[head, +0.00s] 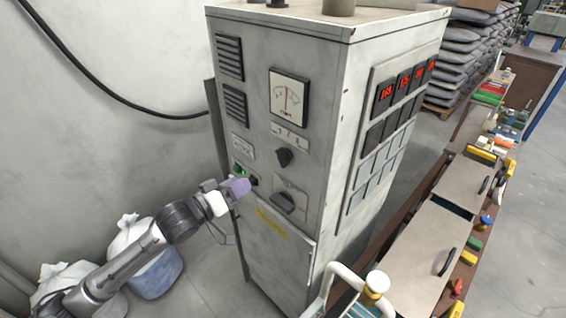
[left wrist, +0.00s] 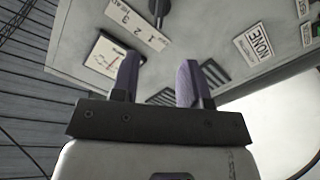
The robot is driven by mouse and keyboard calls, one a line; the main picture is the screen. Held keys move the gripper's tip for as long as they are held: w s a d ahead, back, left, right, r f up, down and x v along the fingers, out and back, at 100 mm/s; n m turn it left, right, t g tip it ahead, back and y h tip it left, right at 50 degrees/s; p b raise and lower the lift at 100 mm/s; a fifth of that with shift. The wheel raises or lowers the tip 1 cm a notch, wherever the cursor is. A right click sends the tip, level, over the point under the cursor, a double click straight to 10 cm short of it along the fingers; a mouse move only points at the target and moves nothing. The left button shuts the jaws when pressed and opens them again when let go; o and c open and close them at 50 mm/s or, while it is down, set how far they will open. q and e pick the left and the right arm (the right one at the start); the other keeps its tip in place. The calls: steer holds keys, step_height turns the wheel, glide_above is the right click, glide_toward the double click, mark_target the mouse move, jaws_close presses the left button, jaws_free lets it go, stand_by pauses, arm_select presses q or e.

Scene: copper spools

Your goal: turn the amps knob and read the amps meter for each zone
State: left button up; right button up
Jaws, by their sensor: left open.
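The amps meter (head: 288,97), a white dial with a red needle, sits high on the grey cabinet's front; its scale is too small to read. Below it is a label plate with numbers, and under that the black knob (head: 284,157). A larger dark handle (head: 283,202) sits lower. My left gripper (head: 239,187) is open and empty, left of and below the knob, close to the panel; I cannot tell whether it touches. In the left wrist view the gripper (left wrist: 156,82) shows two purple fingers apart, with the tilted meter (left wrist: 106,56) and number plate (left wrist: 138,23) beyond. My right gripper is not in view.
A green-lit switch (head: 240,171) is beside the left gripper. Red digital displays (head: 403,80) are on the cabinet's right side. A cluttered bench (head: 426,240) runs along the right.

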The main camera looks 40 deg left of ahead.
mark_target(279, 161)
arm_select(q)
steer(key=shift+n, duration=0.3)
steer(key=w+p, duration=0.1)
steer(key=w, duration=0.3)
steer(key=w+d+p, duration=0.1)
steer(key=w, duration=0.3)
steer(key=w+p, duration=0.1)
steer(key=w, duration=0.3)
steer(key=shift+w+d, duration=0.25)
steer(key=shift+d, duration=0.1)
steer(key=shift+w+d+p, duration=0.1)
steer(key=shift+w+p, duration=0.2)
steer(key=shift+w, duration=0.25)
steer(key=shift+c, duration=0.3)
steer(key=shift+c, duration=0.8)
jaws_close()
